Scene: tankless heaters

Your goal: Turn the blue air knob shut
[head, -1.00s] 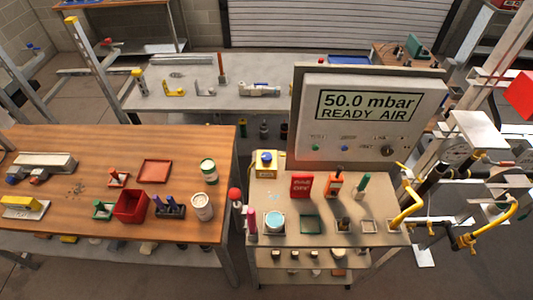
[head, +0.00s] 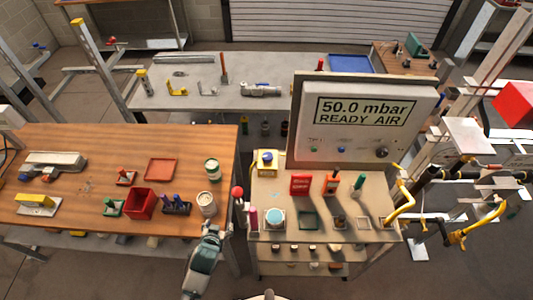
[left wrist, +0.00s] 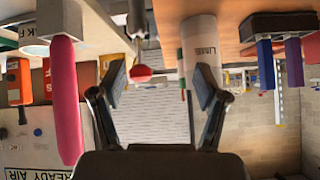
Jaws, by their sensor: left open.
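A small round blue knob (head: 341,150) is on the grey panel (head: 420,140) under its display, which reads "50.0 mbar READY AIR". At this size I cannot tell how the blue knob is turned. My left gripper (head: 213,230) is in front of the wooden table's right end, well left of the panel and apart from the blue knob. In the left wrist view its fingers (left wrist: 162,72) are apart with nothing between them. My right gripper is not in view.
A red ball-topped post (head: 238,193) and a pink handle (head: 253,217) stand at the cart's left edge, near my left gripper. A white cylinder (head: 206,203) stands on the table corner. Yellow pipes (head: 400,205) are right of the cart. Small tools stand before the panel.

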